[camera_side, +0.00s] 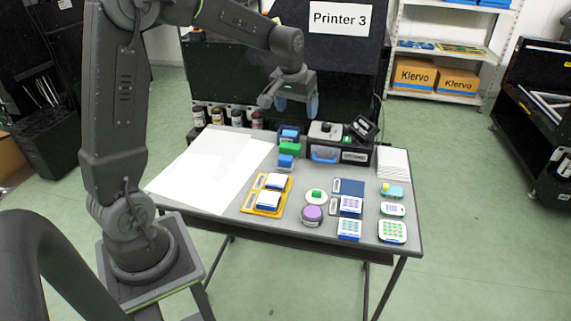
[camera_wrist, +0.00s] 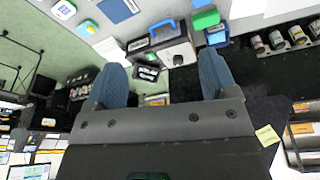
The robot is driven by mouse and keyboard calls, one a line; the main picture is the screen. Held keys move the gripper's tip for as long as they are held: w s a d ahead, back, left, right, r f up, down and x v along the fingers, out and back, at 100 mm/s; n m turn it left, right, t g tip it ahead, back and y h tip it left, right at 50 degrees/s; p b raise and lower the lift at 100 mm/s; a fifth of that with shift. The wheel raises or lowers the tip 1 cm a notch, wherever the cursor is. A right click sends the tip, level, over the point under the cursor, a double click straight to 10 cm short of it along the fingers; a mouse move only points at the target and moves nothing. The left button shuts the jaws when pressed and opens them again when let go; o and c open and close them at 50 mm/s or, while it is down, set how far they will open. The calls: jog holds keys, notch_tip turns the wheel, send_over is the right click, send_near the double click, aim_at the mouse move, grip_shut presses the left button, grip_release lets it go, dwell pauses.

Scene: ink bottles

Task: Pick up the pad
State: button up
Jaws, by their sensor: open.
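My gripper (camera_side: 297,104) is open and empty, with its blue fingers above the back of the table. In the wrist view the gripper (camera_wrist: 160,60) has its two blue fingers wide apart with nothing between them. I cannot tell for certain which thing is the pad. A flat dark blue rectangle (camera_side: 349,187) lies right of centre on the table; a dark blue flat piece also shows at the top of the wrist view (camera_wrist: 118,8). Two white-topped blue blocks, one farther (camera_side: 276,181) and one nearer (camera_side: 268,197), sit on yellow trays. The gripper touches none of these.
A black case with a blue handle (camera_side: 324,155) stands below the gripper. Green (camera_side: 290,148) and blue (camera_side: 286,162) blocks are beside it. Ink bottles (camera_side: 217,117) line the back. A purple-topped round container (camera_side: 312,215) and patterned blocks (camera_side: 392,231) stand in front. White sheets (camera_side: 205,170) cover the left.

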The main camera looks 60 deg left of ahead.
jog(key=w+a+f+n+g, duration=0.1)
jog(key=w+a+f+n, duration=0.1)
jog(key=a+f, duration=0.45)
jog(key=w+a+f+n+g, duration=0.1)
jog(key=w+a+f, duration=0.2)
jog(key=a+f, duration=0.35)
send_over(286, 157)
notch_tip(286, 157, down, 8)
jog(key=shift+d+f, duration=0.1)
jog(key=shift+d, duration=0.05)
jog(key=shift+s+f, duration=0.1)
jog(key=shift+f, duration=2.85)
jog(key=c, duration=1)
jog(key=shift+r, duration=0.15)
